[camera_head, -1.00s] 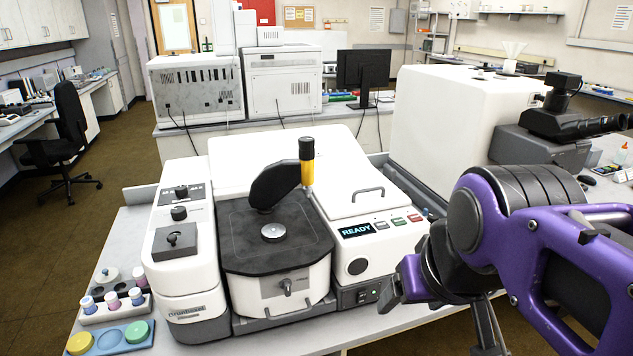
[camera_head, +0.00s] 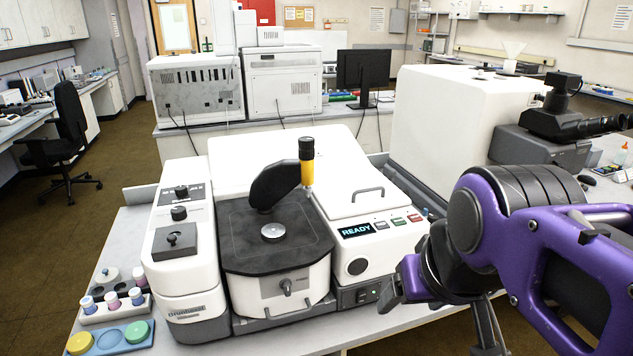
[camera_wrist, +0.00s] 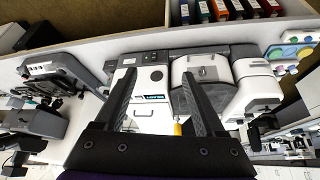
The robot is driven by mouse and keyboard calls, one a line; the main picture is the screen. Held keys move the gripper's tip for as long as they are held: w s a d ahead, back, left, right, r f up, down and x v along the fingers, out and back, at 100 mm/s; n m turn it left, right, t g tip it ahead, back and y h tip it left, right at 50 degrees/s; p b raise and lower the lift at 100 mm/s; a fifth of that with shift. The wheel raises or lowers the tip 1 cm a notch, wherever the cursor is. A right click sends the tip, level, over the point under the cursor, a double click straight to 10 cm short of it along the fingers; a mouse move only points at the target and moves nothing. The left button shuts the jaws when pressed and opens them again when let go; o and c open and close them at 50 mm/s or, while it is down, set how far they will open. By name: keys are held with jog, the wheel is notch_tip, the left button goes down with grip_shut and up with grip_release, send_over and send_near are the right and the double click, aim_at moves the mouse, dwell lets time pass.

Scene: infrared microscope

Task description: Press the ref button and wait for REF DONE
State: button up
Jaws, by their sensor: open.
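The white infrared instrument (camera_head: 240,150) stands on the bench. Its right-hand panel has a lit display (camera_head: 356,230) reading READY. Beside the display is a row of three small buttons: a grey one (camera_head: 381,225), a green one (camera_head: 399,221) and a red one (camera_head: 415,218). Their labels are too small to read. In the wrist view the lit display (camera_wrist: 155,97) lies between my fingers, some way beyond them. My gripper (camera_wrist: 158,75) is open and empty. In the head view my purple arm is at the right, and the fingers are largely hidden.
A black arm with a yellow-and-black knob (camera_head: 307,163) rises over the instrument's dark stage. A lid handle (camera_head: 368,194) stands up behind the display. A blue tray (camera_head: 112,338) and a vial rack lie at the front left. A microscope (camera_head: 565,125) stands at the back right.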

grip_shut()
dwell(0.3)
dwell(1.4)
